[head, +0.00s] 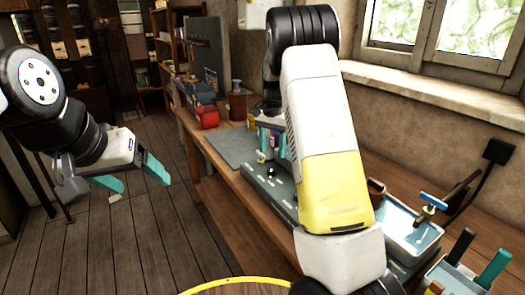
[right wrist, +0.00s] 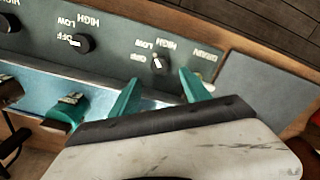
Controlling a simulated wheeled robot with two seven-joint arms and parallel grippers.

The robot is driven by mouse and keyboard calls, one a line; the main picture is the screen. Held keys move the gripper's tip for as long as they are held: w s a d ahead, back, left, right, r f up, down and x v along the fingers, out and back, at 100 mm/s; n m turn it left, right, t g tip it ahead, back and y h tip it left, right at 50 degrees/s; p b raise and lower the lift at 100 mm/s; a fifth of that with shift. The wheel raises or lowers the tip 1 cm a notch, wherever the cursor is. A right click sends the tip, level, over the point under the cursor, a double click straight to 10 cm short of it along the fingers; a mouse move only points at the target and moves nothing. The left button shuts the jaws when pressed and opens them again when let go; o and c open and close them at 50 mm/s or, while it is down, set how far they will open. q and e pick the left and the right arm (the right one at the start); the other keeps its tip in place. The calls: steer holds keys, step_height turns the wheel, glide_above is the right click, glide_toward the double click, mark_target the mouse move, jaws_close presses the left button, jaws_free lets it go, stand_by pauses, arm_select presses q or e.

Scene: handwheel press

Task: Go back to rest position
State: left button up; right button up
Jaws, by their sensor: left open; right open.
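My left gripper (head: 132,177) is on the left in the head view, over the wooden floor and clear of the bench. Its two teal fingers are spread, with nothing between them. My right arm rises through the middle of the head view and hides most of my right gripper, which appears to be behind it over the bench. In the right wrist view, my right gripper (right wrist: 160,92) has its teal fingers apart and empty, over a grey control panel (right wrist: 112,50). A knob (right wrist: 158,64) shows between the fingertips. I cannot tell whether they touch the panel.
The wooden bench (head: 235,205) runs along the wall. A red box (head: 208,117) is farther back. The floor at left is free.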

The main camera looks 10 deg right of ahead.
steer(key=s+a+r+n+t+y, duration=0.2)
steer(key=s+r+n+t, duration=0.15)
steer(key=s+r, duration=1.15)
steer(key=s+a+n+t, duration=0.2)
steer(key=s+n, duration=0.3)
steer(key=s, duration=1.3)
steer(key=shift+a+f+t, duration=0.25)
steer(key=shift+a+t, duration=0.1)
steer(key=shift+d, duration=0.1)
